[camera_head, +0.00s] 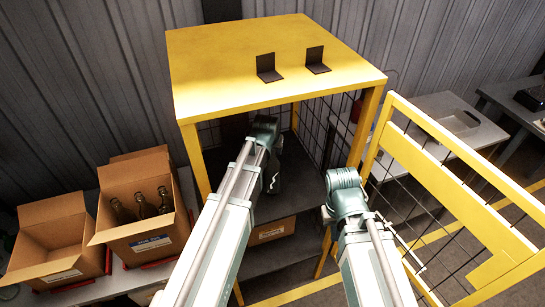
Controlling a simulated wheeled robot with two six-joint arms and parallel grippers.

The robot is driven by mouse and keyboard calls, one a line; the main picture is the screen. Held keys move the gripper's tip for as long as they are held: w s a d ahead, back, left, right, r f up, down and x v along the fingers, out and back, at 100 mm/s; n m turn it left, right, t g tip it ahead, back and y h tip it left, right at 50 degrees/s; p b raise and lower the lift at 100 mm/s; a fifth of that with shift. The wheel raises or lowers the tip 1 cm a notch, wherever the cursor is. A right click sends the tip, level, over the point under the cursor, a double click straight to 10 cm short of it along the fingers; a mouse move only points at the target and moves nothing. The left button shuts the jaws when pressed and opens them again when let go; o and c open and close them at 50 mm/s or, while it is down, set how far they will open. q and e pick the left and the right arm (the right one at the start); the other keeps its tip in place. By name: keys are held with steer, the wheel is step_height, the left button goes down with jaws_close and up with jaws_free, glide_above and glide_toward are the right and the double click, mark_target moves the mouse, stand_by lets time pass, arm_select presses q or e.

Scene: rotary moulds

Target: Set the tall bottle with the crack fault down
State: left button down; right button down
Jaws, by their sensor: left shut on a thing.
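My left arm reaches into the yellow frame, and my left gripper (272,165) is under its top, over a dark shelf (293,203). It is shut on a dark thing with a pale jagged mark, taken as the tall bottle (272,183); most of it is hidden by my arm. I cannot tell whether the bottle touches the shelf. My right gripper (328,214) is outside, near the front right of the frame; its fingers are too small and covered to tell if they are open.
The yellow frame top (230,65) carries two black brackets. A yellow mesh gate (455,190) stands open at the right. At left, a cardboard box (120,238) holds several dark bottles (142,207), beside another open box (45,262). A box (272,232) sits below the shelf.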

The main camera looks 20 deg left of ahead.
arm_select(q)
steer(key=shift+f+b, duration=0.85)
steer(key=shift+f, duration=0.45)
steer(key=shift+f, duration=0.15)
steer(key=shift+c, duration=2)
jaws_free()
